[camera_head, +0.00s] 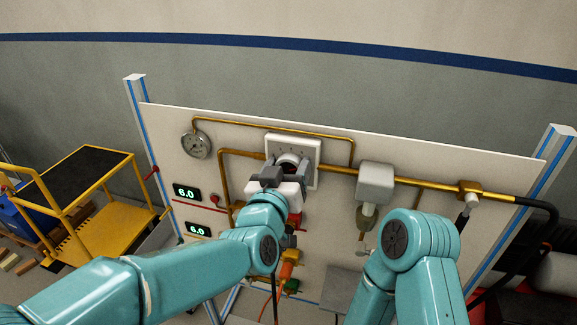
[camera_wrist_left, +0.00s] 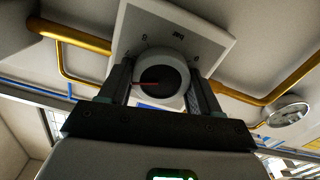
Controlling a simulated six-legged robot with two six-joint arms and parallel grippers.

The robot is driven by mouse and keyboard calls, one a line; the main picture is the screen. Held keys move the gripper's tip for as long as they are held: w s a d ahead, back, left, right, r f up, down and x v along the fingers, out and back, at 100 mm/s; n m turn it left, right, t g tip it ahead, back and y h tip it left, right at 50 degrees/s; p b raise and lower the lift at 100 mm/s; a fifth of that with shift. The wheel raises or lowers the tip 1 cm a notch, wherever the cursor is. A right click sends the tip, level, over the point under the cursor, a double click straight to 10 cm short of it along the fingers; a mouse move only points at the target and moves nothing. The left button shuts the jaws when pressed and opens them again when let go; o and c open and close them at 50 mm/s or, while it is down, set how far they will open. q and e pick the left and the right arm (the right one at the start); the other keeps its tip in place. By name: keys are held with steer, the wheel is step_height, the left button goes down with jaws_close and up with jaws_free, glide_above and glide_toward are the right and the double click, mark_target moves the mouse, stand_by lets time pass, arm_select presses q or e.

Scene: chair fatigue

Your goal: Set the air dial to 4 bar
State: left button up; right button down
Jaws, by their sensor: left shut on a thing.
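The air dial (camera_wrist_left: 163,76) is a round knob with a white rim, a dark face and a red pointer line, on a square white plate (camera_wrist_left: 210,35). In the head view the plate (camera_head: 309,148) is on the upright panel, and the knob (camera_head: 291,158) is partly hidden by my gripper. My left gripper (camera_head: 284,168) is shut on the dial; in the wrist view its two dark fingers (camera_wrist_left: 162,84) stand on either side of it. The pointer lies roughly sideways; the scale marks are too small to read. My right gripper is out of view.
A round pressure gauge (camera_head: 196,145) is at the panel's upper left. Brass pipes (camera_head: 335,169) run across the panel to a grey-white box (camera_head: 375,183). A yellow cart (camera_head: 80,195) stands left.

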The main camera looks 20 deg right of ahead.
arm_select(q)
steer(key=shift+f+b, duration=0.2)
steer(key=shift+b, duration=0.3)
steer(key=n+b, duration=0.6)
steer(key=b, duration=0.1)
steer(key=shift+f, duration=0.15)
steer(key=n+b, duration=0.3)
steer(key=shift+w+a, duration=0.1)
steer(key=shift+n+b, duration=1)
steer(key=shift+n, duration=1)
steer(key=shift+r, duration=0.2)
steer(key=o, duration=1)
